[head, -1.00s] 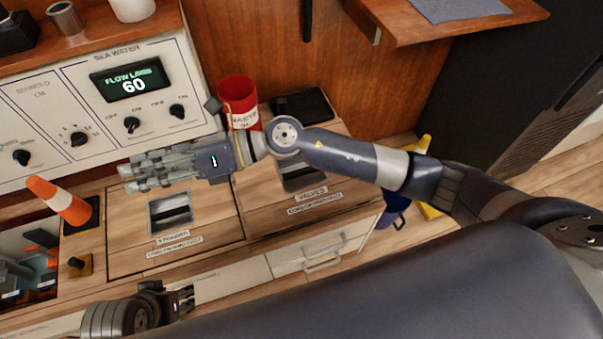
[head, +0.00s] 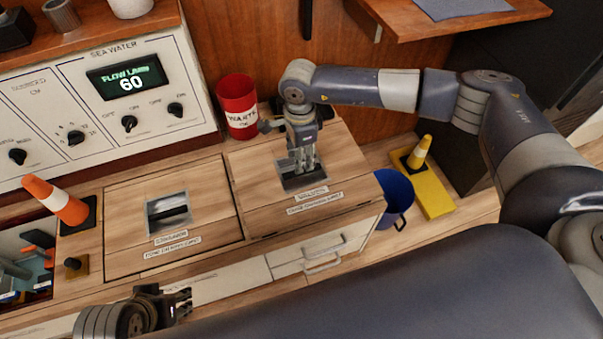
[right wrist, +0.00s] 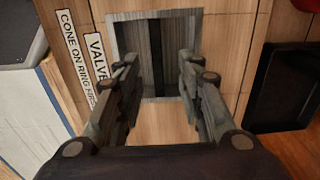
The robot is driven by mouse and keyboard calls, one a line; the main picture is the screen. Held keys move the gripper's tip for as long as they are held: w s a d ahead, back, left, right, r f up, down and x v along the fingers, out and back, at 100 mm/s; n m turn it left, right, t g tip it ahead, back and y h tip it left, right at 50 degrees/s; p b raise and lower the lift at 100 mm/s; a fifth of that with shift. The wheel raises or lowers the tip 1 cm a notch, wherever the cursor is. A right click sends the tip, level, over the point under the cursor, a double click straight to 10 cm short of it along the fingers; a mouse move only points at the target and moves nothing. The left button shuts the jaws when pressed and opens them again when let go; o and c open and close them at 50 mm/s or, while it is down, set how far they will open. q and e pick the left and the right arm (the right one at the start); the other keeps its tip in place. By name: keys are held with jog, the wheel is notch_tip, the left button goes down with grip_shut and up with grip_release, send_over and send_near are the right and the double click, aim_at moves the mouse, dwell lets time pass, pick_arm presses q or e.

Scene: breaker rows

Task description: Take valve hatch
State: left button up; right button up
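The valve hatch (head: 250,188) is a wooden lid with a square metal recess and a label reading "VALVES". My right gripper (head: 304,170) points down over its recess in the head view. In the right wrist view the fingers of my right gripper (right wrist: 160,85) are apart and empty, on either side of the recess (right wrist: 128,38) with its handle bar. I cannot tell whether the fingertips touch it. My left gripper (head: 183,302) is low at the left in the head view, away from the hatch, its finger opening unclear.
A second hatch (head: 125,215) lies left of the valve hatch. A red waste can (head: 238,105) is behind. A blue bucket (head: 395,195) and a yellow stand with a cone (head: 432,195) are at right.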

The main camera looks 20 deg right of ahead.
jog(key=f, duration=0.3)
jog(key=f+b, duration=0.1)
jog(key=f, duration=0.2)
jog(key=shift+s+f, duration=0.2)
jog(key=shift+f, duration=0.15)
grip_shut()
jog(key=shift+r, duration=0.1)
jog(key=shift+w+r, duration=0.1)
